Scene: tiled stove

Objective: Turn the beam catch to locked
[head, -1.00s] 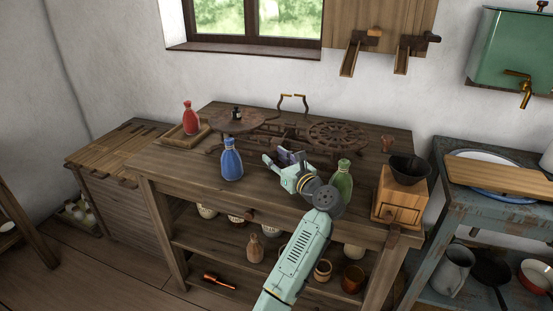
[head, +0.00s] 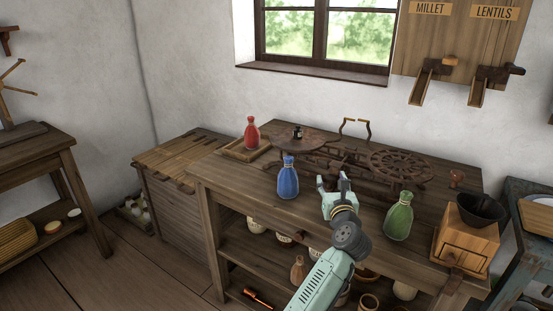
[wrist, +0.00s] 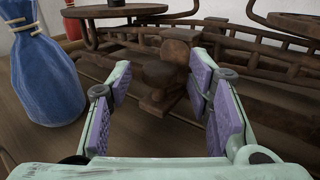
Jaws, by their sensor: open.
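The dark iron balance scale (head: 325,162) stands at the back of the wooden bench, with a round pan at each side. In the wrist view, a brown catch with a rounded knob (wrist: 160,75) sits low at the middle of the scale's frame (wrist: 240,58). I cannot read its locked or unlocked position. My gripper (head: 333,181) is open and empty, low over the bench in front of the scale. In the wrist view, its purple-padded fingers (wrist: 160,82) stand either side of the knob in the picture, with the knob slightly beyond them. In the head view, the catch cannot be made out.
A blue bottle (head: 288,180) stands close left of my gripper, and also in the wrist view (wrist: 47,75). A green bottle (head: 398,217) is to the right. A red bottle (head: 251,134) sits on a tray at the back left. A wooden grinder (head: 466,240) stands at the right edge.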

